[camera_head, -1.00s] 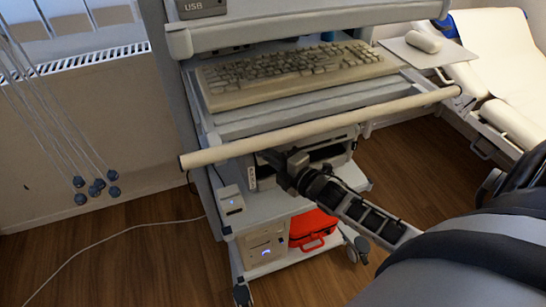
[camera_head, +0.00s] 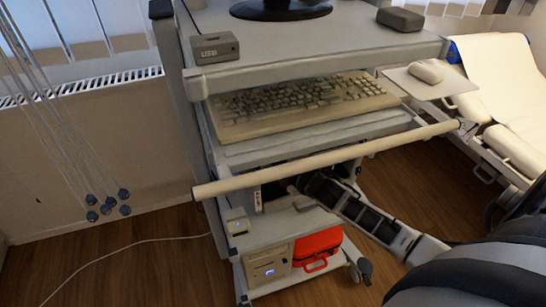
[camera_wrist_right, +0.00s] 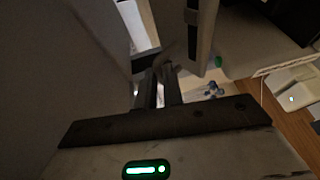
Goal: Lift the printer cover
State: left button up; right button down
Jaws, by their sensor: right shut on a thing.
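The printer (camera_head: 257,200) stands on the cart's middle shelf, below the keyboard shelf. The bar and my right arm hide most of it, so I cannot tell how far its cover is raised. My right gripper (camera_head: 294,187) reaches in from the right, under the bar, at the printer's front. In the right wrist view its two fingers (camera_wrist_right: 162,82) are close together, shut on a thin edge that appears to be the printer cover; the picture is dark there. My left gripper is not in view.
A long pale bar (camera_head: 400,141) crosses the cart's front just above my right gripper. The keyboard (camera_head: 300,102) lies above it. A small white device (camera_head: 236,222) stands left of the gripper.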

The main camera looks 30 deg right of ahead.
jog(key=shift+a+r, duration=0.1)
jog(key=shift+r, duration=0.05)
jog(key=c, duration=1.5)
grip_release()
jog(key=shift+c, duration=0.2)
jog(key=s+d+r, duration=0.1)
jog(key=s+d, duration=0.1)
jog(key=s, duration=1.3)
jog(key=shift+s+d+r+b, duration=0.2)
jog(key=shift+s+d+b, duration=0.05)
jog(key=shift+s+b, duration=0.1)
jog(key=shift+f, duration=0.1)
jog(key=s+a+f+m+g, duration=0.3)
jog(key=a+f+m, duration=0.2)
jog(key=a+m, duration=0.3)
jog(key=s+a+f+m+g, duration=0.3)
jog(key=a+m, duration=0.5)
jog(key=a, duration=0.3)
notch_tip(320, 180, down, 3)
jog(key=shift+s+r+m+g, duration=0.2)
jog(key=shift+s+m+g, duration=0.1)
jog(key=shift+s+m, duration=0.15)
